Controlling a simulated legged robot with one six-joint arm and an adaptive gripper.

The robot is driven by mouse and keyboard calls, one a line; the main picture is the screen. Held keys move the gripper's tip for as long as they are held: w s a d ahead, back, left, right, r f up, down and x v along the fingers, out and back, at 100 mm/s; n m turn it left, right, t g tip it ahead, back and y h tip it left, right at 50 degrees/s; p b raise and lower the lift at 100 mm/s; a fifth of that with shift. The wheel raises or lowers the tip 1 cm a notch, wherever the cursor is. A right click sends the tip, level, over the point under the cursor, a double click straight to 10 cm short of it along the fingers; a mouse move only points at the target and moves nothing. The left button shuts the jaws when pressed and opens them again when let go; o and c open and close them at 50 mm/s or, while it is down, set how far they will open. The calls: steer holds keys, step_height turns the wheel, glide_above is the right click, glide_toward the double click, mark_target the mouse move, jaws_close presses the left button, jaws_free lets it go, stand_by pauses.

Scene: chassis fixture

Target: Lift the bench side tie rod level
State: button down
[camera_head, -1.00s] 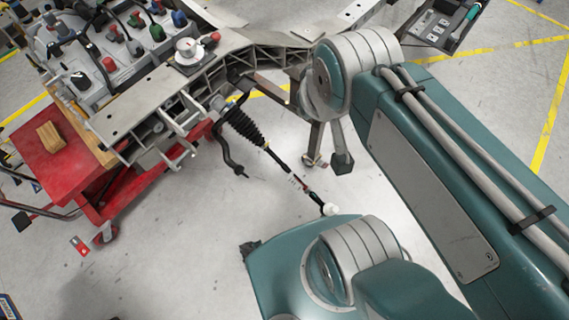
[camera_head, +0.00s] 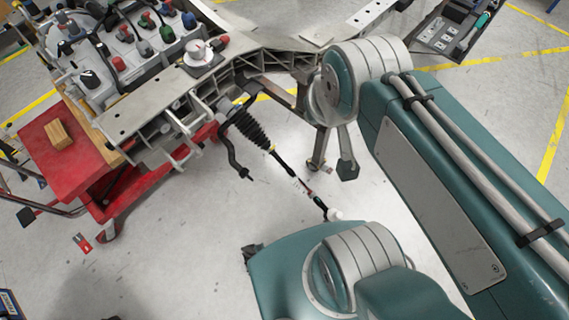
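The tie rod (camera_head: 285,170) runs out of a black ribbed bellows (camera_head: 249,129) under the edge of the grey chassis frame (camera_head: 155,95). It slants down to the right in the picture. A pale, round piece (camera_head: 337,215) shows by its outer end, close to the teal body part of mine. I cannot tell whether anything supports that end. My teal arm crosses the right side, with its grey joint over the chassis edge. I cannot make out my gripper; it seems hidden behind my arm or body.
A dark curved bar (camera_head: 235,155) hangs beside the bellows. A leg with a dark foot (camera_head: 347,170) stands below my arm joint. A red cart (camera_head: 65,160) carries a wooden block (camera_head: 58,134). Open grey floor lies below the rod.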

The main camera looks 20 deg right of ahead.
steer(key=c, duration=1)
jaws_free()
steer(key=o, duration=0.4)
steer(key=shift+w+f, duration=0.2)
steer(key=shift+w, duration=0.1)
steer(key=n+g+y, duration=0.1)
steer(key=n+g, duration=0.3)
glide_above(290, 169)
step_height(290, 169, down, 15)
step_height(290, 169, down, 31)
steer(key=n+g, duration=0.2)
steer(key=n, duration=0.1)
steer(key=shift+f+g+y, duration=0.2)
steer(key=shift+g+y, duration=0.1)
steer(key=shift+g, duration=0.1)
steer(key=shift+c, duration=0.2)
